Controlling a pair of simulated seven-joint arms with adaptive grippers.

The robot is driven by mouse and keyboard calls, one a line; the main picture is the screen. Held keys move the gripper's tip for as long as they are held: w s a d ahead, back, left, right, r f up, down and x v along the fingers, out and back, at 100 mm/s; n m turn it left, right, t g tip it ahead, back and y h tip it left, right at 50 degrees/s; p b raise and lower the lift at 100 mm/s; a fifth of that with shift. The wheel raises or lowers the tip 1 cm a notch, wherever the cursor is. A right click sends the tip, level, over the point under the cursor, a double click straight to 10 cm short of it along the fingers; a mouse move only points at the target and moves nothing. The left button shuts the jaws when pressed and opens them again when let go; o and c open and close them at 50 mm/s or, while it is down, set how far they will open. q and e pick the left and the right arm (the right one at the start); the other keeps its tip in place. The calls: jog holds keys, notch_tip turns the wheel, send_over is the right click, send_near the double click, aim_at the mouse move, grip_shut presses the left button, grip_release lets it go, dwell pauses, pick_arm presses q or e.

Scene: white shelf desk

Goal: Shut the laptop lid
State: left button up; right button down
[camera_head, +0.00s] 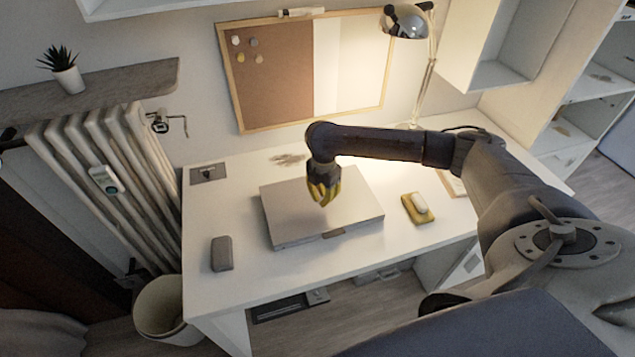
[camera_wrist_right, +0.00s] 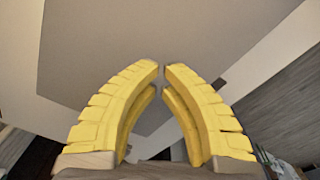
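The laptop (camera_head: 285,212) is a silver-grey slab on the white desk. Its lid lies flat or almost flat over the base; I cannot tell whether a thin gap is left at the front edge. My right gripper (camera_head: 322,203), with yellow fingers, points down over the middle of the lid; I cannot tell whether it touches. In the right wrist view, its fingertips (camera_wrist_right: 162,68) are drawn together with only a sliver between them and nothing held. A broad grey surface there, probably the lid (camera_wrist_right: 110,35), lies beyond the fingers. My left gripper is not in view.
On the desk (camera_head: 235,290), a dark grey object (camera_head: 222,253) lies left of the laptop, and a yellow sponge-like item (camera_head: 417,210) with a white piece on top lies right. A lamp (camera_head: 408,22) stands behind. A bin (camera_head: 162,308) stands at lower left.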

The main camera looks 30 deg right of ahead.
jog(key=shift+r, duration=1.75)
